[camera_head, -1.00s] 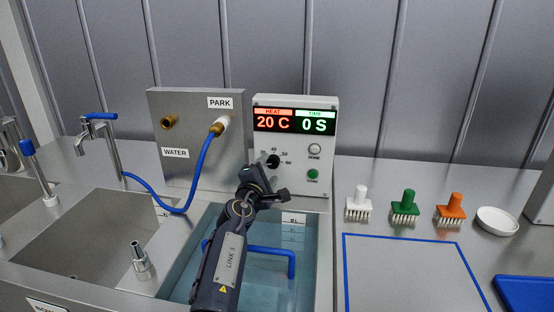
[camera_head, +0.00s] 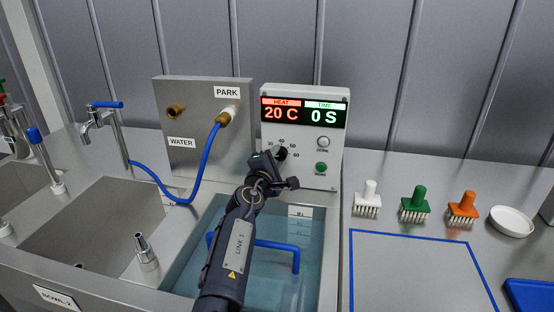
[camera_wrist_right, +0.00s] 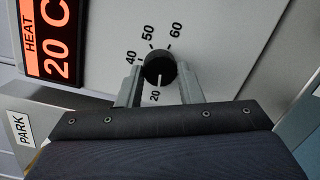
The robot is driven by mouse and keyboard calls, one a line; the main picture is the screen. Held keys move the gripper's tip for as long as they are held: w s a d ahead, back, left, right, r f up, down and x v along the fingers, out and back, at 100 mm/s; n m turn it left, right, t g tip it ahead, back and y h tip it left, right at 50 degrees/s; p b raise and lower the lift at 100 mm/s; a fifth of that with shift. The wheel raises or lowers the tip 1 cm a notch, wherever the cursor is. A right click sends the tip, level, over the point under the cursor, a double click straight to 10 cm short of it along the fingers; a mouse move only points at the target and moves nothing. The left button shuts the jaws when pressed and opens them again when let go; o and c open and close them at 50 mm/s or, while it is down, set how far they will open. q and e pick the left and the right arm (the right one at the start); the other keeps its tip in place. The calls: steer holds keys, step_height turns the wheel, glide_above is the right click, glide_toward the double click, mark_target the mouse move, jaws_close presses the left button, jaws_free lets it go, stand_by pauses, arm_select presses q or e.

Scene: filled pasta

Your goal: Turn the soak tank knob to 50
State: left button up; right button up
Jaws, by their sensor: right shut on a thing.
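The soak tank knob (camera_head: 281,153) is a round black dial on the white control panel (camera_head: 332,150), below the red HEAT display, which reads 20 C. In the right wrist view the knob (camera_wrist_right: 157,66) sits among the marks 20, 40, 50 and 60, and its white pointer line faces the 20. My right gripper (camera_wrist_right: 158,82) is shut on the knob, one grey finger on each side. In the head view my right gripper (camera_head: 274,160) is at the panel, partly covering the dial's lower left. My left gripper is not in view.
The water-filled tank (camera_head: 318,265) lies below the panel, with a blue handle (camera_head: 270,243) in it. A blue hose (camera_head: 203,165) hangs from the PARK fitting at left. White, green (camera_head: 415,203) and orange brushes and a white dish (camera_head: 511,222) stand at right.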

steer(key=shift+f+m+b, duration=0.15)
steer(key=shift+m+b, duration=1.55)
steer(key=shift+b, duration=0.25)
steer(key=m+b, duration=0.2)
steer(key=shift+d+m+g, duration=0.1)
steer(key=shift+m+g, duration=0.2)
steer(key=m+y+b, duration=0.1)
steer(key=m+b, duration=0.5)
steer(key=m, duration=0.1)
steer(key=shift+d+y, duration=0.1)
steer(key=shift+y, duration=0.3)
steer(key=m+b, duration=0.2)
steer(key=m, duration=0.1)
steer(key=shift+d+m+y+b, duration=0.1)
steer(key=shift+m+y+b, duration=0.2)
steer(key=shift+y+b, duration=0.1)
steer(key=m+b, duration=0.3)
steer(key=m, duration=0.1)
steer(key=shift+s+y, duration=0.1)
steer(key=shift+y, duration=0.3)
steer(key=m+b, duration=0.2)
steer(key=m, duration=0.1)
steer(key=shift+d+y, duration=0.15)
steer(key=shift+y, duration=0.15)
steer(key=shift+m+t+b, duration=0.4)
steer(key=shift+m+b, duration=0.6)
steer(key=shift+m, duration=0.7)
